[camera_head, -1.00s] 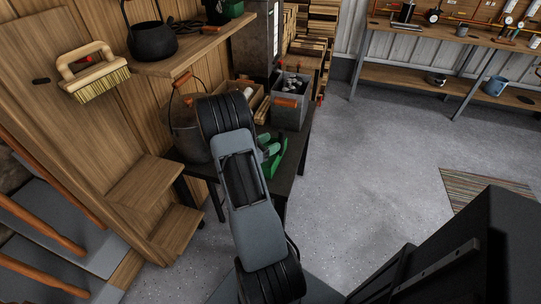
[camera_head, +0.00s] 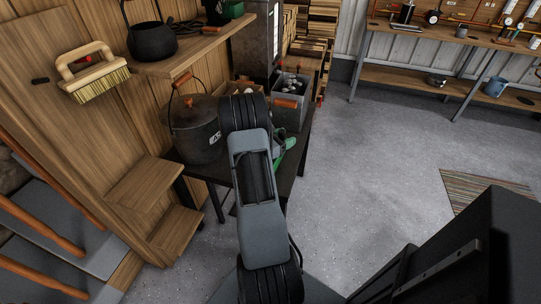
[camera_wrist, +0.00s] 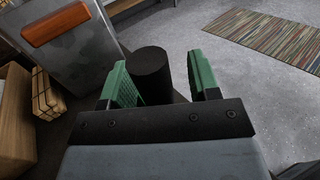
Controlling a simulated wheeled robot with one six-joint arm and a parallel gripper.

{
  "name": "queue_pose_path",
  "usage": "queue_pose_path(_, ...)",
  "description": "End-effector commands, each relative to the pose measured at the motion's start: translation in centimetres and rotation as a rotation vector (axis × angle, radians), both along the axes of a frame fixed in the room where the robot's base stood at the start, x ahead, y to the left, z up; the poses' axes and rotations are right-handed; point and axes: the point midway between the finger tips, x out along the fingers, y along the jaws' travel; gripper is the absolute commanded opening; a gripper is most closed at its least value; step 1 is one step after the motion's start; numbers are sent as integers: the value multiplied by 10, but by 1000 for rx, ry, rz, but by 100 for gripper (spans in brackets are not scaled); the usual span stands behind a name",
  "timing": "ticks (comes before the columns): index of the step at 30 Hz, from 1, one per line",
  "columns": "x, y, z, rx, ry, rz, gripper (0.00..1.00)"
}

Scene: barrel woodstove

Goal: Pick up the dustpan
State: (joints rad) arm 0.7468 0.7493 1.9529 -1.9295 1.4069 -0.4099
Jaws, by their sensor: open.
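I cannot make out a dustpan for certain in either view. My gripper (camera_wrist: 158,66) is open, its two green fingers apart. A dark upright cylinder (camera_wrist: 152,76) shows between the fingers in the wrist view; I cannot tell what it is or whether it touches them. In the head view my gripper (camera_head: 284,150) is mostly hidden behind my arm, over the dark table (camera_head: 292,172). A grey metal bin (camera_head: 291,112) with a wooden handle stands just beyond it, and shows at upper left in the wrist view (camera_wrist: 75,50).
A lidded pot (camera_head: 196,130) stands on the table left of my arm. A hand brush (camera_head: 92,78) hangs on the wooden wall. A shelf (camera_head: 190,58) holds a black kettle (camera_head: 152,40). The floor (camera_head: 370,170) to the right is open, with a striped rug (camera_head: 480,190).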

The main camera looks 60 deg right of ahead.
Motion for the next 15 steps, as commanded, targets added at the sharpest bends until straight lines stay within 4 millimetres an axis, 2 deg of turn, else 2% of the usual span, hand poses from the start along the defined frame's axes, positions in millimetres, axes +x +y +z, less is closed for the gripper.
queue_pose_path(2,0,0,0,0,0,0,50)
queue_pose_path(15,0,0,0,0,0,0,8)
